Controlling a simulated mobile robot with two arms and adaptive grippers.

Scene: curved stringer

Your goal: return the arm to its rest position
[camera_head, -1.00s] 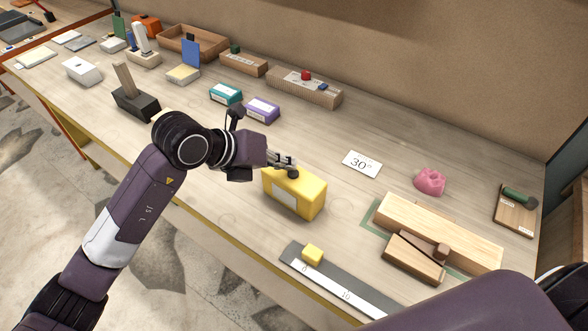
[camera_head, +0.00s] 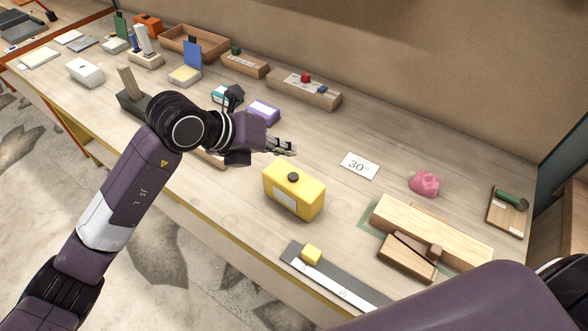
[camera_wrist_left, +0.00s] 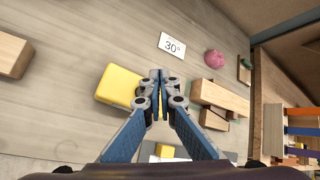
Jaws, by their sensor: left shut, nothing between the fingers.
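My left gripper (camera_head: 292,148) is shut and empty. In the head view it hangs over the bench just behind the yellow box (camera_head: 294,188), apart from it. The box has a dark round knob on top and a pale label on its front. In the left wrist view the closed fingertips (camera_wrist_left: 160,78) point away from me, with the yellow box (camera_wrist_left: 121,84) to their left. My left arm reaches in from the lower left. A purple arm part of mine fills the lower right of the head view; no right gripper shows.
A wooden block (camera_head: 432,229) lies to the right, with smaller wood pieces before it. A steel rule (camera_head: 330,277) with a small yellow cube (camera_head: 312,254) lies at the front edge. A "30°" card (camera_head: 360,166) and pink lump (camera_head: 425,184) lie behind. Purple (camera_head: 263,112) and teal boxes stand near my wrist.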

